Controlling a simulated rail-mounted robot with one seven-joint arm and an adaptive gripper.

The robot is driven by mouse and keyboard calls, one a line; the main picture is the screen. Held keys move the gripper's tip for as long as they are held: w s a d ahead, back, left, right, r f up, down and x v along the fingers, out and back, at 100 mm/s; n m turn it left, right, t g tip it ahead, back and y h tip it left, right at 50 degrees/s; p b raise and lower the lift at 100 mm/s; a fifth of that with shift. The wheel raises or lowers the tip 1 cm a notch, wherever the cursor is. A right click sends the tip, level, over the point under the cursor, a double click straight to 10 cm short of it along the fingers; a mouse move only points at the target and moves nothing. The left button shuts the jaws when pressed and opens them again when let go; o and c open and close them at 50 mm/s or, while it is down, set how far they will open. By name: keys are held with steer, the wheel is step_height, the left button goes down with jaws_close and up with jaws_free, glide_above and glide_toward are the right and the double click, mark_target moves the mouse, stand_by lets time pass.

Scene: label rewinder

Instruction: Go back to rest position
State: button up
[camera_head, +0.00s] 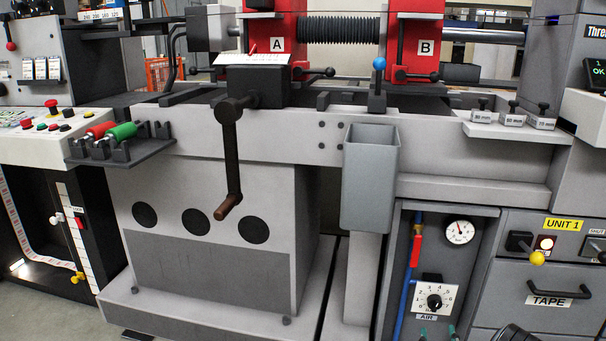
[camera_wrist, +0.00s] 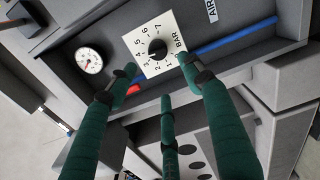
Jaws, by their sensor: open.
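My gripper (camera_wrist: 160,78) has green fingers with dark joints, and they are spread open with nothing between them. In the wrist view the fingertips are just short of the white pressure dial (camera_wrist: 140,38) with its black knob (camera_wrist: 158,48). I cannot tell whether any finger touches the dial plate.
A round gauge (camera_head: 459,232) sits above the dial, and a blue pipe with a red valve handle (camera_head: 416,250) runs left of it. The TAPE drawer (camera_head: 550,300) and a yellow-knobbed lever (camera_head: 537,258) are at right. A grey bin (camera_head: 370,180) hangs upper left of the compartment.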

mark_target(435, 309)
steer(key=x, duration=1.1)
steer(key=shift+w+d+r, duration=0.1)
steer(key=shift+w, duration=0.25)
steer(key=shift+s+f+n+b, duration=0.15)
steer(key=shift+f+n+b, duration=0.45)
steer(key=shift+b, duration=0.5)
steer(key=n+b, duration=0.3)
steer(key=shift+r, duration=0.1)
steer(key=n+b, duration=0.4)
steer(key=shift+d, duration=0.1)
steer(key=n+b, duration=0.3)
steer(key=shift+r+n, duration=0.1)
steer(key=shift+n, duration=0.3)
steer(key=shift+s+r+n+b, duration=0.1)
steer(key=shift+r+n+b, duration=0.15)
steer(key=shift+n+b, duration=0.8)
